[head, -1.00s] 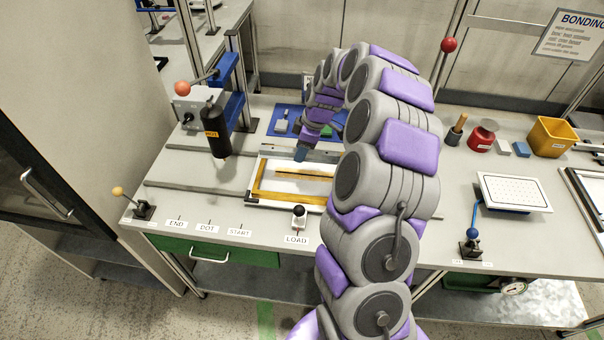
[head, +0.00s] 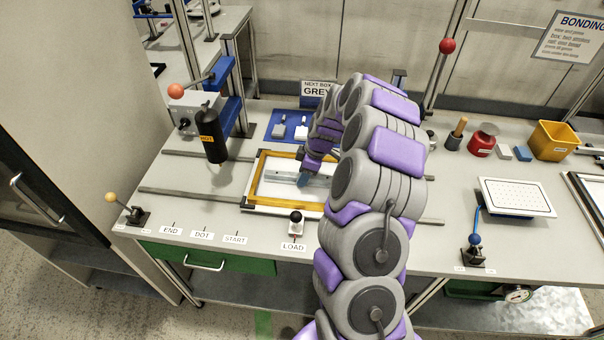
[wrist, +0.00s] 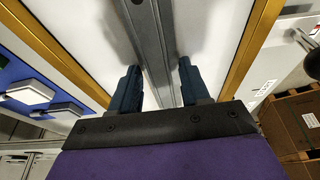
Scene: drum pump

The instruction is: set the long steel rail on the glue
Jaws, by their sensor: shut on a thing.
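The long steel rail (head: 279,174) lies lengthwise over the white panel inside the amber frame (head: 254,184) in the head view. My gripper (head: 303,180) is over the panel, shut on the rail. In the wrist view my gripper's dark fingers (wrist: 158,82) stand on both sides of the rail (wrist: 155,45), which runs between them. The white panel (wrist: 205,25) shows on both sides of it. I see no glue now; the rail and my arm cover the middle of the panel. I cannot tell whether the rail touches the panel.
A black dispenser (head: 211,136) hangs left of the frame. A black-knobbed LOAD lever (head: 296,222) stands in front. A blue tray (head: 278,128) with small blocks is behind. A white perforated plate (head: 516,196), red pot (head: 482,141) and yellow bin (head: 553,140) are at the right.

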